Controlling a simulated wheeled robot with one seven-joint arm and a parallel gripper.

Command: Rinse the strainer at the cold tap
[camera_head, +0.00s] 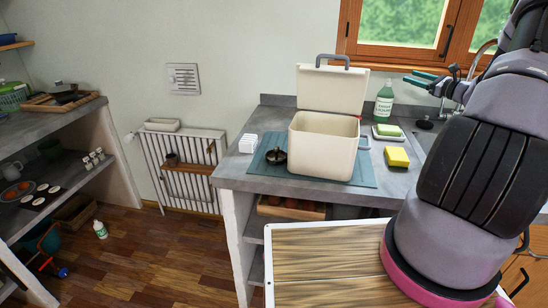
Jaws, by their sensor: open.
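My arm comes in from the right, and my gripper (412,77) is above the counter's back right, in front of the window. Its two teal-tipped fingers point left, apart, with nothing seen between them. A small dark round thing with an upright knob (276,155) lies on the blue mat, left of the cream box; it may be the strainer, but I cannot be sure. Another small dark piece (425,123) stands on the counter below my gripper. A curved pipe, perhaps the tap (484,50), shows partly behind my arm. My arm hides most of the sink area.
An open cream box (322,150) with its lid up stands on the blue mat (365,174). A green bottle (384,102), a soap dish (387,135) and a yellow sponge (397,156) stand to its right. A white rack (248,143) is at the counter's left end.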

